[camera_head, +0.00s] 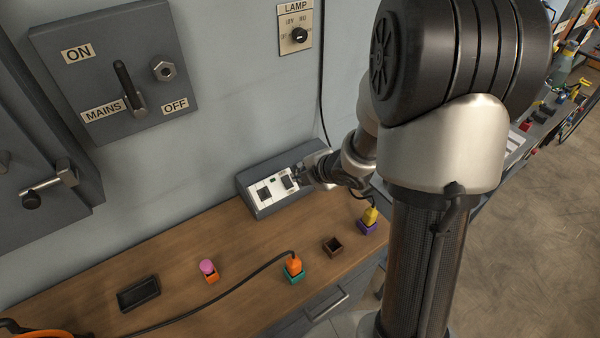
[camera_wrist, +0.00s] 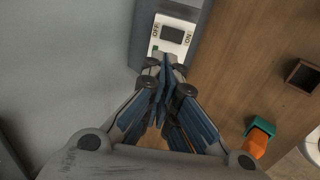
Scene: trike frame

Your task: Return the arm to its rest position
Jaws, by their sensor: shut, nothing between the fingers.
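My gripper (camera_wrist: 168,62) is shut and empty, its fingertips together in the wrist view. They are over or close to the switch panel, a grey box with a white face (camera_head: 264,205) on the bench against the wall. The panel's white face also shows in the wrist view (camera_wrist: 157,42), with a dark switch (camera_wrist: 172,35) between OFF and ON labels. In the head view my gripper (camera_head: 303,178) is at the right end of the panel. I cannot tell whether the fingertips touch it. My arm reaches down from the upper right and hides part of the bench.
The wooden bench (camera_head: 205,259) holds a black tray (camera_head: 139,293), a pink-topped orange block (camera_head: 208,269), an orange plug in a teal socket (camera_head: 293,270), a brown open box (camera_head: 332,246) and a yellow plug (camera_head: 370,216). A MAINS lever (camera_head: 130,88) and a LAMP knob (camera_head: 299,35) are on the wall.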

